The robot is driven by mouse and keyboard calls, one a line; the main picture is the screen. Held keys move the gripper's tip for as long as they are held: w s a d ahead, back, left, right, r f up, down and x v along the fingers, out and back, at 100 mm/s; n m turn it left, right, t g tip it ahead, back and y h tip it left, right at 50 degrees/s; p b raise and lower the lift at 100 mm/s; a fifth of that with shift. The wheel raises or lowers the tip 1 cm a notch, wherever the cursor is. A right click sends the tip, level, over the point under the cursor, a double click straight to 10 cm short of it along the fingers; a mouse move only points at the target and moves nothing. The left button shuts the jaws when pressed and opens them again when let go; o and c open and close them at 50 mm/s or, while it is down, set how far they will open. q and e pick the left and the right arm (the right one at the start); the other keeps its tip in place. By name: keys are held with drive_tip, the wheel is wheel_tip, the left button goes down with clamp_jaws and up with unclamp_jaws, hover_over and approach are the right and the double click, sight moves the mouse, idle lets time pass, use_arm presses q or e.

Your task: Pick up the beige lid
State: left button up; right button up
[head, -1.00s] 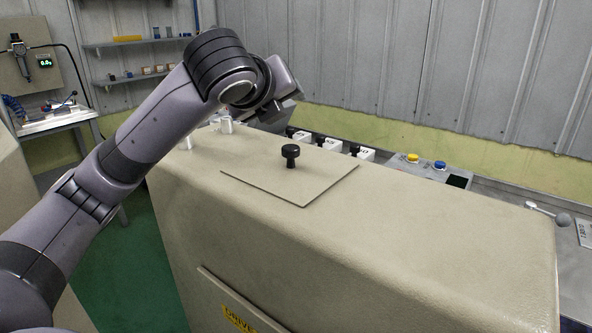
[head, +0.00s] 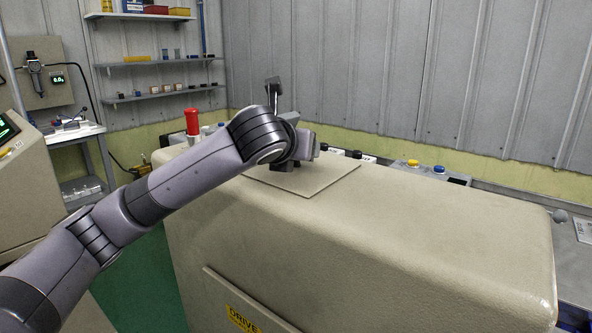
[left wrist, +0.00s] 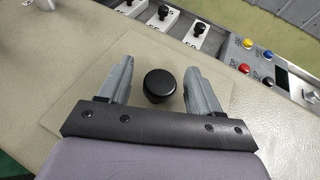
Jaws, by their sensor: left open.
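The beige lid (head: 322,177) is a flat square plate lying on top of the beige machine housing (head: 420,215). In the left wrist view the lid (left wrist: 70,113) has a round black knob (left wrist: 159,86) standing on it. My left gripper (left wrist: 160,80) is open, with one finger on each side of the knob and a gap visible on both sides. In the head view my left arm and gripper (head: 288,165) are over the lid and hide the knob. My right gripper is not in view.
Behind the housing is a panel with black knobs on white blocks (left wrist: 162,18) and coloured buttons, including a yellow one (head: 413,163). A red-topped cylinder (head: 192,122) stands behind my arm. The housing top to the right is clear.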

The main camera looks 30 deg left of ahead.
use_arm(q)
drive_tip(key=shift+x, duration=0.95)
clamp_jaws()
drive_tip(key=shift+r, duration=0.1)
